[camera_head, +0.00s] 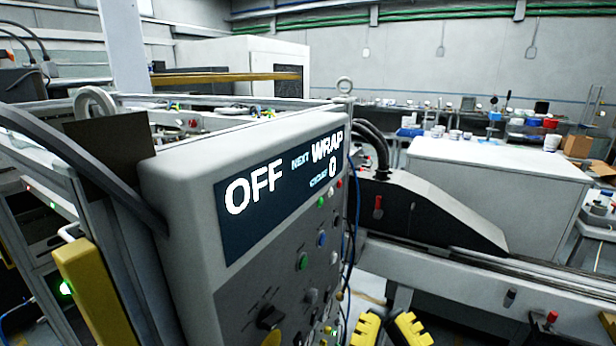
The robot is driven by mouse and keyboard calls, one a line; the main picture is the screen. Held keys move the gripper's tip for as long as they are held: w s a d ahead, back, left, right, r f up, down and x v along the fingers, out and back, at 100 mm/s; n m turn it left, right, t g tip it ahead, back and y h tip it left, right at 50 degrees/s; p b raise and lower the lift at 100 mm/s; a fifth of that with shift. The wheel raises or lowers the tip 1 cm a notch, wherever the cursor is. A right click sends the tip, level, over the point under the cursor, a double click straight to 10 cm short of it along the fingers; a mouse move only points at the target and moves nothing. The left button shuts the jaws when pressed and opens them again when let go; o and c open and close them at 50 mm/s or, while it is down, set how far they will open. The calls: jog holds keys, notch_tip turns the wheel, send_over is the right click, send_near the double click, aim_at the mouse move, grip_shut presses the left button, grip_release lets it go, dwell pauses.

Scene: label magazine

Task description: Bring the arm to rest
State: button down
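Two yellow-and-black finger parts at the bottom edge, right of the control panel, appear to be my gripper (387,330). Only their upper ends show, with a narrow gap between them, and the rest is cut off by the frame. Whether the gripper is open or shut cannot be told, and I see nothing held in it. The grey control panel (190,190) fills the middle foreground. Its dark display (282,192) reads "OFF", "NEXT WRAP" and "CYCLES 0". Below the display are green, blue, red and white buttons and a dark rotary knob (270,317).
A yellow post (92,290) stands at the lower left beside metal framing. A black sloped housing (425,212) and a rail lie to the right. Behind them is a white cabinet (490,180). A bench (400,106) with small containers runs along the back wall.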

notch_tip(320, 180, up, 34)
jog(key=p, duration=3)
jog(key=shift+r+p, duration=0.15)
jog(key=shift+p, duration=0.25)
